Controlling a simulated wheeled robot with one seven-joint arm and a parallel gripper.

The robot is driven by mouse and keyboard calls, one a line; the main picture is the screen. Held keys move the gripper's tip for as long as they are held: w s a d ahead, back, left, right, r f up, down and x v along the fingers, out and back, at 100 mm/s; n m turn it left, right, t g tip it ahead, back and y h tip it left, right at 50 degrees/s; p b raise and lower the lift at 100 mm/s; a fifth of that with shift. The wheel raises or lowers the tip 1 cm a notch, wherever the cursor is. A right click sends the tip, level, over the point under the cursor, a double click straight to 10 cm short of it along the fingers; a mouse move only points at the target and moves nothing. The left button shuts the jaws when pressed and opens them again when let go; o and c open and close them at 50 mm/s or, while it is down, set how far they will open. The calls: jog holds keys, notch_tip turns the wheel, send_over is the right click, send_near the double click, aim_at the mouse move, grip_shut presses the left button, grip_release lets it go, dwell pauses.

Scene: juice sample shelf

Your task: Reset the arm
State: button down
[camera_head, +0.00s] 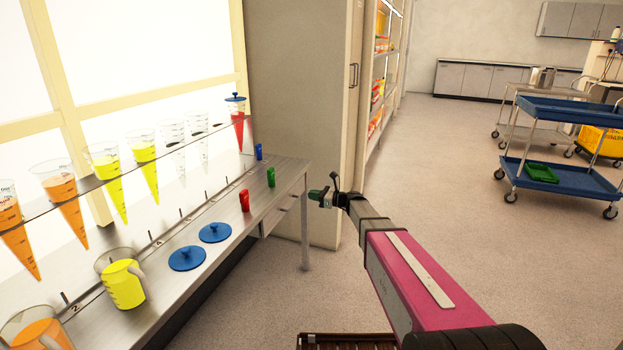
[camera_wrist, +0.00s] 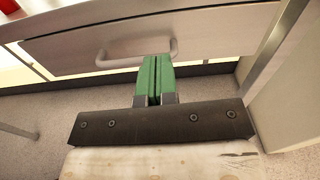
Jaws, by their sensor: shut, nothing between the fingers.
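My gripper (camera_head: 321,196) is in the air just off the right end of the metal bench (camera_head: 290,176) in the head view. Its arm reaches up from the lower right. In the wrist view the green fingers of my gripper (camera_wrist: 153,78) lie against each other with nothing between them. Behind them is a drawer front (camera_wrist: 85,45) with a grey handle (camera_wrist: 137,49). From the wrist picture I cannot tell whether the fingertips touch the handle.
Cone beakers of orange, yellow and red juice (camera_head: 237,122) hang in a glass shelf above the bench. Pitchers (camera_head: 122,283), blue lids (camera_head: 215,232) and small clips (camera_head: 244,200) stand on it. A tall cabinet (camera_head: 305,110) is behind; blue cart (camera_head: 560,180) right. Floor between is clear.

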jog(key=s+d+f+n+g+h, duration=0.25)
jog(key=s+d+n+h, duration=0.2)
jog(key=s, duration=0.45)
jog(key=s+d+f+n+g+h, duration=0.1)
jog(key=s+d+f+n+h, duration=0.25)
jog(key=s+n, duration=0.4)
jog(key=s+d+f+n+g+h, duration=0.2)
jog(key=s+d+f+n+h, duration=0.2)
jog(key=s, duration=0.6)
jog(key=s+d+n+h, duration=0.4)
jog(key=s+d+n, duration=0.1)
jog(key=s+d, duration=0.2)
jog(key=shift+s+d+f+h, duration=0.2)
jog(key=shift+d+h, duration=0.1)
jog(key=shift+d, duration=0.45)
